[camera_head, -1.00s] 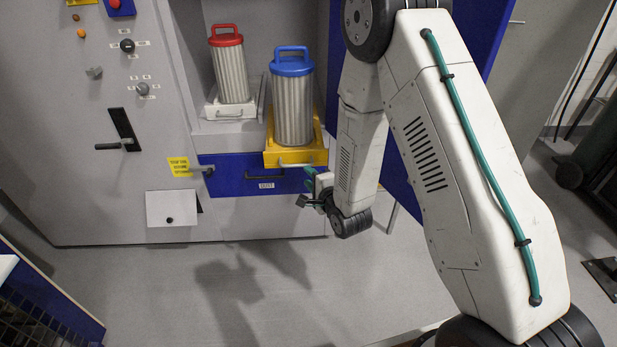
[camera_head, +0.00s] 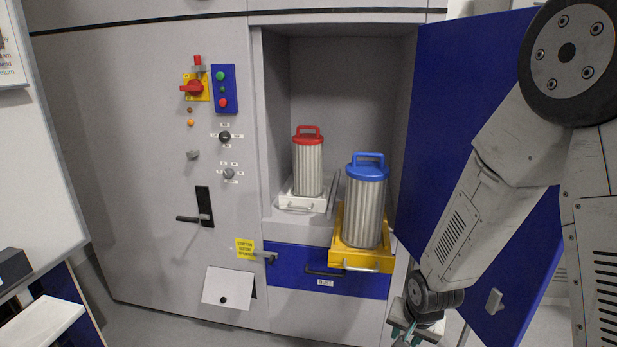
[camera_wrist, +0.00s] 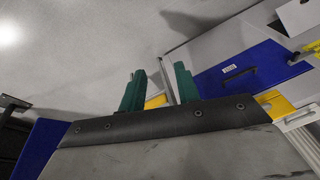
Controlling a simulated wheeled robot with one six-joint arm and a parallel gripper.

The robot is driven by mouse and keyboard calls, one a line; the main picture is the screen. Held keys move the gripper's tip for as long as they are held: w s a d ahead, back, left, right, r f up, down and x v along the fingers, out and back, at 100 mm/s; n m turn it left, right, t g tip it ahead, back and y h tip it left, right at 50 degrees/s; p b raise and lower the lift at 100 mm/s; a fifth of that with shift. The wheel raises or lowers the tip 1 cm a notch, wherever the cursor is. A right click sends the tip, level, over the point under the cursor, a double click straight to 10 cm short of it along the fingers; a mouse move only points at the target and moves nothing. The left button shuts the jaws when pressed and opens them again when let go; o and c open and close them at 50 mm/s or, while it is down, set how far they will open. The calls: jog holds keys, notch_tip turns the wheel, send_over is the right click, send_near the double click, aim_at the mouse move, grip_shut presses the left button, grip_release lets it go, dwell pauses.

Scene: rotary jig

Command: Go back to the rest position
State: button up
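My gripper (camera_head: 414,333) is low in the head view, below and to the right of the yellow tray, partly cut off by the bottom edge. In the wrist view its two green fingers (camera_wrist: 158,92) stand apart with a clear gap, and nothing is held between them. A filter with a blue cap (camera_head: 366,203) stands upright on the pulled-out yellow tray (camera_head: 351,262). A filter with a red cap (camera_head: 308,166) stands upright on a white tray (camera_head: 296,203) inside the cabinet.
The blue cabinet door (camera_head: 457,90) stands open at right, behind my arm. A blue drawer (camera_head: 292,268) is below the trays. The grey panel at left carries a red switch (camera_head: 193,88), buttons, knobs and a black handle (camera_head: 204,207). A whiteboard is at far left.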

jog(key=s+d+r+n, duration=0.2)
jog(key=s+r, duration=1)
jog(key=r, duration=0.2)
jog(key=s+d+r+n+g, duration=0.1)
jog(key=s+d+r+n, duration=0.1)
jog(key=s+r, duration=1)
jog(key=shift+r+n+g, duration=0.3)
jog(key=shift+r+n, duration=0.4)
jog(key=shift+r, duration=1)
